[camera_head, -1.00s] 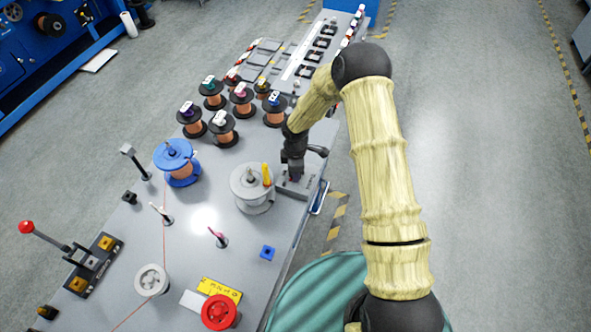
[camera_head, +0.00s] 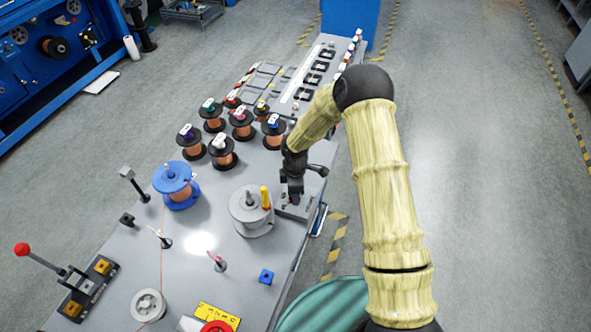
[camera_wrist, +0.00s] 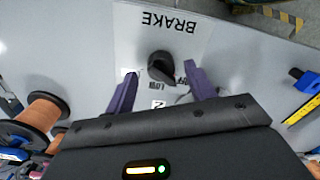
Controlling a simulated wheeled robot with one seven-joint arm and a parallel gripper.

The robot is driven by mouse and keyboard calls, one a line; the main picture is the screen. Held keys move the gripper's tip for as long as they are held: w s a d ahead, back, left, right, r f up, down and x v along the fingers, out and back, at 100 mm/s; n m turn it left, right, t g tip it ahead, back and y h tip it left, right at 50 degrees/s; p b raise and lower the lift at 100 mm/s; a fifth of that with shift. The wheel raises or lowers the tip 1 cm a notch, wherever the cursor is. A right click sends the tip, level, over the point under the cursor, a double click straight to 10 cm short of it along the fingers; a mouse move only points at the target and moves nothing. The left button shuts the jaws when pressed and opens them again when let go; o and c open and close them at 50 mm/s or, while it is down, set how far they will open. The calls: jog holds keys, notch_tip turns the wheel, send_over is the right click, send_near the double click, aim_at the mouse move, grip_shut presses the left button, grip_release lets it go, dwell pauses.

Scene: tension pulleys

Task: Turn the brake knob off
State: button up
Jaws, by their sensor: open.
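The brake knob (camera_wrist: 161,67) is a black round knob on a plate with the word BRAKE (camera_wrist: 170,22) and smaller markings, in the wrist view. My gripper (camera_wrist: 160,82) is open, with a purple finger on each side of the knob and apart from it. In the head view my gripper (camera_head: 293,190) points down over the grey brake box (camera_head: 292,211) at the table's right edge. The knob itself is hidden there. Which marking the knob points at cannot be told clearly.
A grey spool (camera_head: 250,213) with a yellow handle (camera_head: 265,196) stands just left of the box. A blue spool (camera_head: 175,184) and several copper spools (camera_head: 222,151) stand farther left and back. The aisle right is clear.

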notch_tip(320, 180, up, 16)
jog(key=b, duration=0.1)
jog(key=shift+d, duration=0.15)
dwell(0.6)
jog(key=s+d+r+m+t, duration=0.1)
jog(key=s+d+r+m, duration=0.3)
jog(key=s+d+m, duration=0.3)
jog(key=s+d+r+m+t, duration=0.1)
jog(key=s+d+r+m, duration=0.2)
jog(key=s+d+m, duration=0.5)
jog(key=s+m, duration=0.3)
jog(key=shift+s+d+r+m+t, duration=0.25)
jog(key=shift+s+r+m+t, duration=0.05)
jog(key=shift+r, duration=0.05)
jog(key=shift+d, duration=0.15)
